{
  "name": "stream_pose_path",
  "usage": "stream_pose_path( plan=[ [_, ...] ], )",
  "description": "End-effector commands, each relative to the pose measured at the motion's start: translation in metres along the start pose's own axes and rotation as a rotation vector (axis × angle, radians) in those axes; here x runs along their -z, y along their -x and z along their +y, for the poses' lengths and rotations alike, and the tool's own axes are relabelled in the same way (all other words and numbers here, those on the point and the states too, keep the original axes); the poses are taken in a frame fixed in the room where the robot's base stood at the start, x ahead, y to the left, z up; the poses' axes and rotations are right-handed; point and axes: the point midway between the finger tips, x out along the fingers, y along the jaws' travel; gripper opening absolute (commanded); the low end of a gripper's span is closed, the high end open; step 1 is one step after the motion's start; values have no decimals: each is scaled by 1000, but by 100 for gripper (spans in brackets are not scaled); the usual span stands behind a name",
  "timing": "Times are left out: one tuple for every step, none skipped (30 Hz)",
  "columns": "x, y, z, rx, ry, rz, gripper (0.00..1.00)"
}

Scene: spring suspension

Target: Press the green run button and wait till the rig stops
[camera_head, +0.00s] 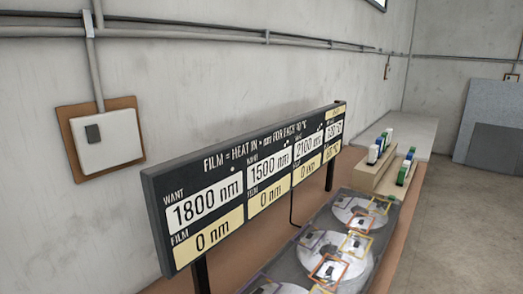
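No green run button shows in the head view. The rig's dark sign board (250,172) stands on black posts in the middle of the view. Its panels show WANT values of 1800 nm, 1500 nm and 2100 nm from the near end. The FILM values below those three read 0 nm. A further panel at the far end is too small to read surely. Below the board a dark tray (312,262) holds pale discs (330,268) with coloured square frames on them. My gripper is not in view.
A wooden stepped rack (380,181) with small green, white and blue bottles (404,172) stands beyond the tray. A wall switch box (106,145) and pipes are at left. Grey panels (490,125) lean at the far right. Bare floor (465,230) lies right of the bench.

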Motion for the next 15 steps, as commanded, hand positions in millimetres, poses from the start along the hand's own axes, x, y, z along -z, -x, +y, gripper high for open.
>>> stream_pose_path(
  plan=[
    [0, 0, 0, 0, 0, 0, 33],
    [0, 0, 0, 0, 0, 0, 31],
    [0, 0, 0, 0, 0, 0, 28],
    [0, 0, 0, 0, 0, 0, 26],
    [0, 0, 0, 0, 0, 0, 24],
    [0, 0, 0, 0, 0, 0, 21],
    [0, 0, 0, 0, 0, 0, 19],
    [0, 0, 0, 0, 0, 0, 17],
    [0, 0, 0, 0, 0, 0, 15],
    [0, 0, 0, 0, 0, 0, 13],
    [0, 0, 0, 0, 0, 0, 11],
    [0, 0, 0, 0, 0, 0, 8],
    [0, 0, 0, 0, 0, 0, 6],
    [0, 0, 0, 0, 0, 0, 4],
    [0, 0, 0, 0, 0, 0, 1]
  ],
)
